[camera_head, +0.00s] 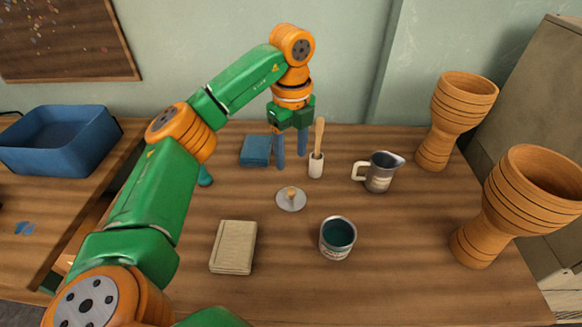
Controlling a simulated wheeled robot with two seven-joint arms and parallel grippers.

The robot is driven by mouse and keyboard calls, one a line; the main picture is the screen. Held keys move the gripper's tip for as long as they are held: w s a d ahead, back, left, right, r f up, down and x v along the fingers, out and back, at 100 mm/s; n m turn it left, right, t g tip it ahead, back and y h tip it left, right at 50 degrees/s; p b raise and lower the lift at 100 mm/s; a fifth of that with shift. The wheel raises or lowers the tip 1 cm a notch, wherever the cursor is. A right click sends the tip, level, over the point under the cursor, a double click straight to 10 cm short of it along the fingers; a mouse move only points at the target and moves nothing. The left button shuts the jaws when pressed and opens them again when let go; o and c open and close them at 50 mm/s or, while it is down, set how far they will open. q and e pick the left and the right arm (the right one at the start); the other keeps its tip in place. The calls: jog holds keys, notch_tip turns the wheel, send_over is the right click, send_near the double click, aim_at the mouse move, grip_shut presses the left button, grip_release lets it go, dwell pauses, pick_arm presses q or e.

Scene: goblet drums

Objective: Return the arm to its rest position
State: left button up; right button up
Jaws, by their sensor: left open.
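My left arm comes in from the left, green and orange, and arches over the table. Its left gripper (291,150) points down near the back of the table, open, with its two blue fingers apart and nothing seen between them. The gripper is between a blue folded cloth or block (255,151) and a white cup-like holder (316,166) with a wooden handle standing up from it. My right gripper does not show. The arm hides part of the table's left side.
Two goblet drums (456,105) (522,205) stand at the right. A jug (380,172), an open tin (337,238), a knobbed disc (291,199) and a pale wooden block (233,247) stand on the table (400,270). A blue bin (62,142) is at the left.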

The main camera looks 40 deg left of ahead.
pick_arm(q)
jog(key=shift+r, duration=0.45)
